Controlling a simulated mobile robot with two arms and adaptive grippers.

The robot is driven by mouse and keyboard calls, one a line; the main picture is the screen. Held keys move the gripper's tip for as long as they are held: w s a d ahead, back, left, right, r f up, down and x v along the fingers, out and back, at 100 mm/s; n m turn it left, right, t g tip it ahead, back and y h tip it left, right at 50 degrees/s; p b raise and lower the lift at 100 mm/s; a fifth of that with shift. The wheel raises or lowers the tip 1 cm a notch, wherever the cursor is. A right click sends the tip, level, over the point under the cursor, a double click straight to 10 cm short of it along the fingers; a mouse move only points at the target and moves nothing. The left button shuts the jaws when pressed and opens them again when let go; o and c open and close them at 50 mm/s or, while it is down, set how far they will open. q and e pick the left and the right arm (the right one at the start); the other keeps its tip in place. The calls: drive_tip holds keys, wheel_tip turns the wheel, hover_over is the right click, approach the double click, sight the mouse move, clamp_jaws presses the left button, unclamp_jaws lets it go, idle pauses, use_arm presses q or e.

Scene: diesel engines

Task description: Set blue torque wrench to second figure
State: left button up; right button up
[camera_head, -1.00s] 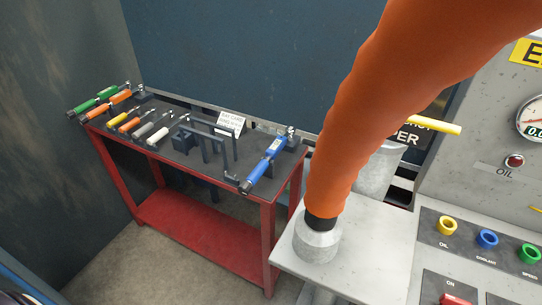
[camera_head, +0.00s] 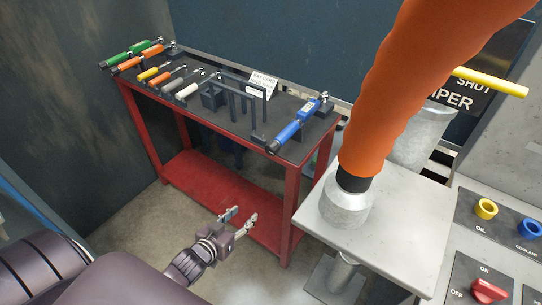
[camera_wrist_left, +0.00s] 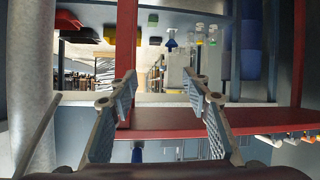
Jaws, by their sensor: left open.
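The blue torque wrench (camera_head: 298,126) lies at the right end of the red tool table (camera_head: 285,162), its dark handle end toward the front edge. A small light display patch shows on its body, but its figure is too small to read. My left gripper (camera_head: 241,216) is open and empty in the head view, low in front of the table and well below the wrench. Its two spread fingers also show in the left wrist view (camera_wrist_left: 160,90), with nothing between them. My right gripper is not in view.
Green and orange torque wrenches (camera_head: 135,54) and several screwdrivers (camera_head: 172,85) lie on the table's left part. Dark bar stands (camera_head: 245,105) are left of the blue wrench. A grey pedestal plate (camera_head: 405,210) and thick orange hose (camera_head: 400,90) stand close on the right.

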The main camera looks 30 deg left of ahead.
use_arm(q)
drive_tip(key=w+d+r+t+h+b, duration=0.1)
drive_tip(key=w+r+t, duration=0.1)
drive_tip(key=r, duration=0.4)
drive_tip(key=w+d+r+t, duration=0.1)
drive_tip(key=w+r, duration=0.1)
drive_tip(key=r, duration=0.5)
drive_tip(key=t+h, duration=0.1)
drive_tip(key=t, duration=0.1)
approach(269, 152)
drive_tip(key=w, duration=0.3)
drive_tip(key=shift+m, duration=0.3)
drive_tip(key=w, duration=0.2)
drive_tip(key=w+d, duration=0.1)
drive_tip(key=w, duration=0.4)
drive_tip(key=shift+w+d+p, duration=0.15)
drive_tip(key=shift+w+p, duration=0.15)
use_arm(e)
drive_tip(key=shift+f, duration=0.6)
use_arm(q)
drive_tip(key=shift+c, duration=0.2)
drive_tip(key=c, duration=1.1)
